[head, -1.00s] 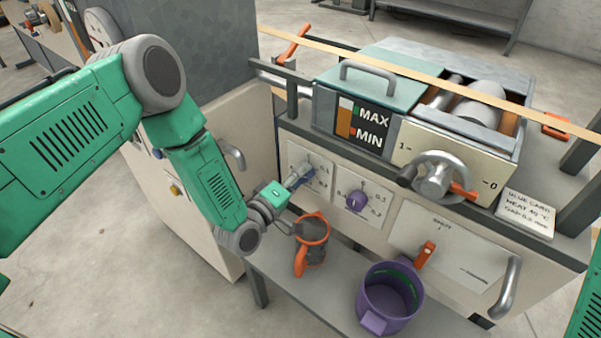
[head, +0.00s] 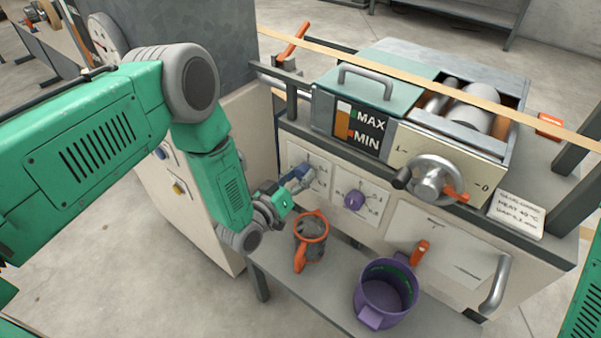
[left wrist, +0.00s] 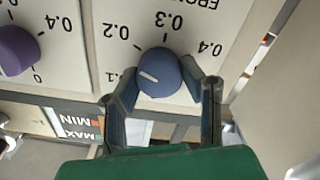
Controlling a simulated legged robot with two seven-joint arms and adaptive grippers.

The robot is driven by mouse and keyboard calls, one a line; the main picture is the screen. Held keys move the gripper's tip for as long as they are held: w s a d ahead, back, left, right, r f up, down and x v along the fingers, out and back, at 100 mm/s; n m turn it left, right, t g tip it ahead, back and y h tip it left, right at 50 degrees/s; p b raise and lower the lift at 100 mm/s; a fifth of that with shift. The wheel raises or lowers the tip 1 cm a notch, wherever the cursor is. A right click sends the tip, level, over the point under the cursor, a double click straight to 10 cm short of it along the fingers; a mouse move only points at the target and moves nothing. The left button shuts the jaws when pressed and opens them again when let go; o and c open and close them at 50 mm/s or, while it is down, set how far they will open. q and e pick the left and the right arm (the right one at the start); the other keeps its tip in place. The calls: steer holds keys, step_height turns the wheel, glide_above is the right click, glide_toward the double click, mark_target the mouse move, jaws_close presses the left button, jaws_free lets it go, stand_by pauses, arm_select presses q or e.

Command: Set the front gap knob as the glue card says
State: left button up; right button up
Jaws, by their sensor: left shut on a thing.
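The front gap knob, a round blue knob with a white pointer line, shows in the left wrist view (left wrist: 160,73) on a pale panel. That view is upside down. The dial reads 0.2, 0.3 and 0.4, with a partly hidden 0.1. The pointer is on the left side of the picture, towards 0.1 and 0.2. My left gripper (head: 299,180) has its two fingers on either side of the knob and is shut on it. The glue card (head: 518,214) lies at the right of the machine; its gap figure is too blurred to read surely. My right gripper is out of view.
A purple knob (head: 354,200) sits right of the front gap dial. An orange-handled pot (head: 309,240) and a purple bucket (head: 386,293) stand on the shelf below. A crank wheel (head: 437,180) and an orange lever (head: 420,252) stick out further right.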

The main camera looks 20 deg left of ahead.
arm_select(q)
steer(key=shift+s+f+m, duration=0.25)
steer(key=shift+f+m, duration=0.1)
steer(key=shift+m, duration=0.25)
steer(key=o, duration=1.1)
steer(key=shift+o, duration=0.2)
steer(key=shift+w, duration=0.15)
steer(key=shift+r, duration=0.1)
steer(key=v, duration=1.2)
